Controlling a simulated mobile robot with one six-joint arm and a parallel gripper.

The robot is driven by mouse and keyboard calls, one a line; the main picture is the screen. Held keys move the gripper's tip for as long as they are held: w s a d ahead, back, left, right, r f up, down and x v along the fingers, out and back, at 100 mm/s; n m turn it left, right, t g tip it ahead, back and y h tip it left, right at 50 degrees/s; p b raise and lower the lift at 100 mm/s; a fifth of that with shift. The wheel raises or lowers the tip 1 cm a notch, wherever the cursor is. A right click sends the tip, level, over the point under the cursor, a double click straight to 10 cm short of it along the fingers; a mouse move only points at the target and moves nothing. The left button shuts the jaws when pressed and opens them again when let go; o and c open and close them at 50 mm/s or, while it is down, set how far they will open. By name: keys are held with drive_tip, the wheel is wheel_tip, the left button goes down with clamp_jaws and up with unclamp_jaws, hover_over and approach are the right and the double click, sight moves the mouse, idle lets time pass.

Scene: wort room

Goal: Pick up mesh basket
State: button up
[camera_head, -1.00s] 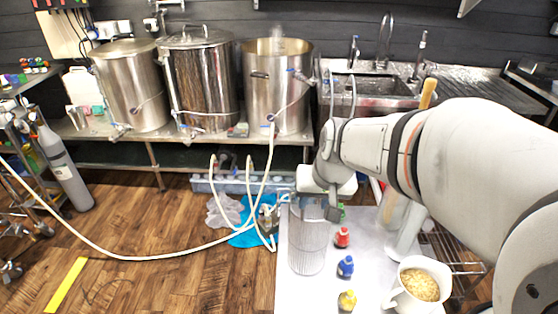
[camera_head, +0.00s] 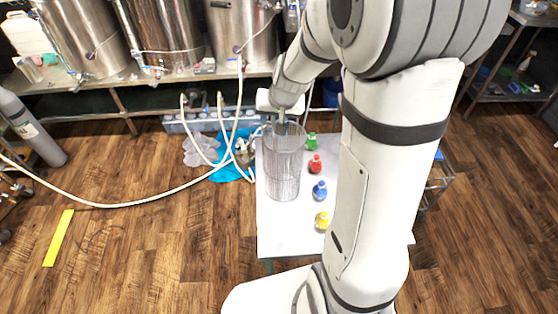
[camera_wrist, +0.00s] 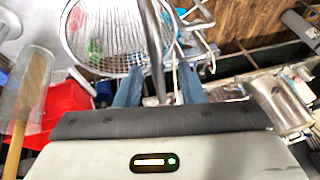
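The mesh basket (camera_head: 283,165) is a tall, see-through wire cylinder standing upright on a white-topped table (camera_head: 283,232). In the wrist view its round mouth and mesh (camera_wrist: 108,35) fill the upper left, with red and green blurs behind the mesh. My gripper (camera_head: 284,113) is at the basket's far rim, pointing down. In the wrist view the two blue-grey fingers of my gripper (camera_wrist: 160,85) stand apart, with a metal bar between them that seems to belong to the basket. I see no clear contact of both fingers on it.
Green (camera_head: 311,141), red (camera_head: 315,164), blue (camera_head: 319,190) and yellow (camera_head: 322,220) bottles stand right of the basket. My arm hides the table's right part. A white hose (camera_head: 125,204) crosses the floor left. Steel kettles (camera_head: 240,35) stand behind.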

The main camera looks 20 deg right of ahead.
clamp_jaws()
idle(0.4)
